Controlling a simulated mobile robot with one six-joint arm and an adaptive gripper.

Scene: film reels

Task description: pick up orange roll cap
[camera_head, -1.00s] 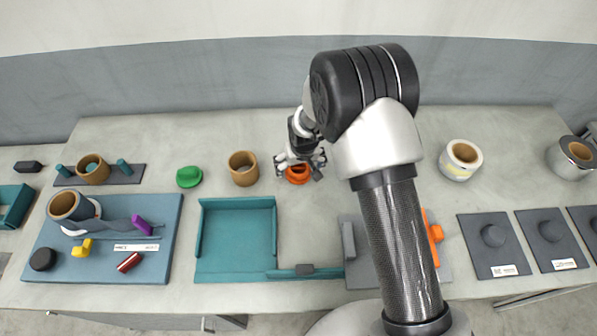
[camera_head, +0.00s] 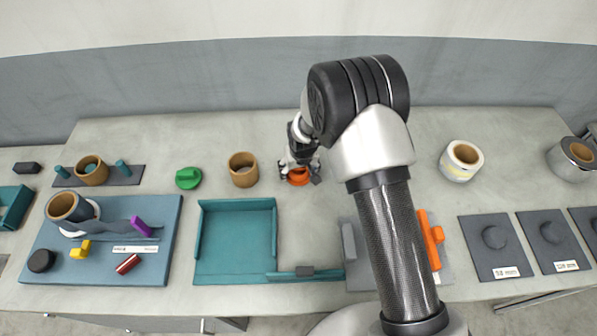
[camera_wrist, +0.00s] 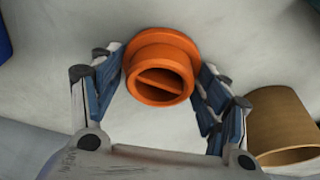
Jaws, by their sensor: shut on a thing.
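The orange roll cap (camera_head: 299,177) is at the back middle of the table, right of a tan cardboard core. In the wrist view the orange roll cap (camera_wrist: 160,70) shows a wide flange and a round hub with a bar across its opening. My gripper (camera_head: 299,171) is down at the cap. In the wrist view the blue-padded fingers of my gripper (camera_wrist: 163,80) stand on both sides of the cap and are closed on it. Whether the cap is clear of the table cannot be told.
A cardboard core (camera_head: 243,169) stands close on the left, also in the wrist view (camera_wrist: 285,125). A green cap (camera_head: 188,178) lies farther left. A teal tray (camera_head: 235,272) is in front. A white roll (camera_head: 461,161) stands right. The table between cap and roll is partly behind my arm.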

